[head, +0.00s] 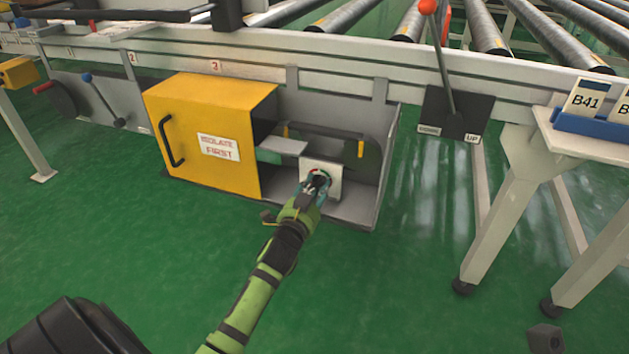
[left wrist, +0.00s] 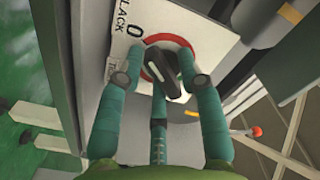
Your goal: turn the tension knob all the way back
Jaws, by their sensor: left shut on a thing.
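The tension knob (left wrist: 163,72) is a dark bar-shaped handle on a white plate with a red ring. The plate (left wrist: 118,50) carries a "0", the word "SLACK", partly cut off, and a second word partly hidden by a finger. In the head view the white plate (head: 334,172) stands inside the open bay beside the yellow cover. My left gripper (head: 316,182) reaches it from the front. In the left wrist view my left gripper's teal fingers (left wrist: 165,80) are shut around the knob. The fingers hide part of the ring. My right gripper is not in view.
The yellow cover (head: 205,135) marked "ISOLATE FIRST" stands left of the bay. The bay's grey side wall (head: 388,170) is close on the right. A red-topped lever (head: 440,60) stands farther right, beside a table (head: 590,140). Green floor (head: 130,240) in front is clear.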

